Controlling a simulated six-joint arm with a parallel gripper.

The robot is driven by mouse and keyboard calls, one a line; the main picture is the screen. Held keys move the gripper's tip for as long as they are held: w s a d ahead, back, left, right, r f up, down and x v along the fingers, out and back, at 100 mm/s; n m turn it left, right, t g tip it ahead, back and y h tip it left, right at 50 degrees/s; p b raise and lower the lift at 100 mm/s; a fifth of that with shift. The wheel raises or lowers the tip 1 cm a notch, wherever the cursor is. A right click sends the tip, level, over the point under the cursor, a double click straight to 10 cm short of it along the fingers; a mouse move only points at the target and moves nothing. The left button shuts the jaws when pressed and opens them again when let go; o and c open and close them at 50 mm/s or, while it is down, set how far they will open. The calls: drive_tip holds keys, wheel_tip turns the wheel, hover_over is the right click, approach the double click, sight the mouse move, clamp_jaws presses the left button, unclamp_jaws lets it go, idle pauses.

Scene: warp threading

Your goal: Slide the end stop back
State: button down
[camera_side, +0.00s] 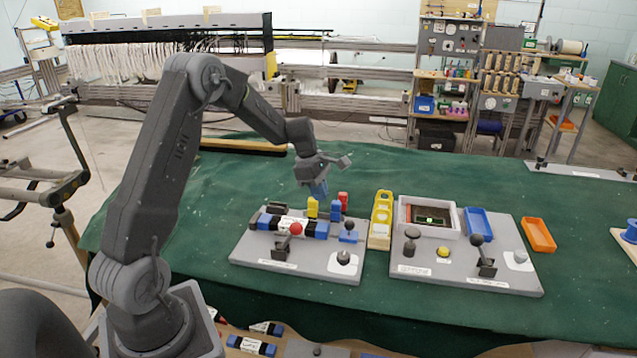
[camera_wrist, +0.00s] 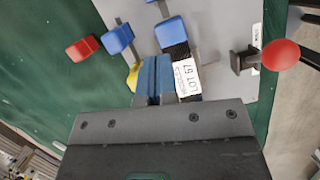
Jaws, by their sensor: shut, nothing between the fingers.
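The grey fixture plate (camera_side: 300,262) on the green table carries a cartridge with blue sections and a white label (camera_side: 293,225); the label also shows in the wrist view (camera_wrist: 187,78). Around it stand a yellow block (camera_side: 312,207), a blue block (camera_side: 335,210), a red block (camera_side: 343,198) and another blue piece (camera_side: 348,232). The wrist view shows the red block (camera_wrist: 82,48), the blue block (camera_wrist: 117,38) and the other blue piece (camera_wrist: 168,32). I cannot tell which is the end stop. My gripper (camera_side: 319,188) is shut and empty above the yellow block, its blue fingers together (camera_wrist: 154,78).
To the right are a yellow tray (camera_side: 380,222), a second grey panel with levers (camera_side: 465,270) and an orange tray (camera_side: 538,235).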

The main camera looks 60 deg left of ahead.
sight(349, 230)
drive_tip(key=x, duration=0.4)
drive_tip(key=w+d, duration=0.1)
drive_tip(key=d+f, duration=0.1)
drive_tip(key=shift+w+d, duration=0.3)
drive_tip(key=shift+w, duration=0.05)
drive_tip(key=shift+w+d+f, duration=0.15)
drive_tip(key=shift+w+d, duration=0.15)
drive_tip(key=shift+d, duration=0.15)
drive_tip(key=w+d, duration=0.2)
drive_tip(key=shift+w+d, duration=0.2)
drive_tip(key=shift+d, duration=0.05)
drive_tip(key=shift+a, duration=0.1)
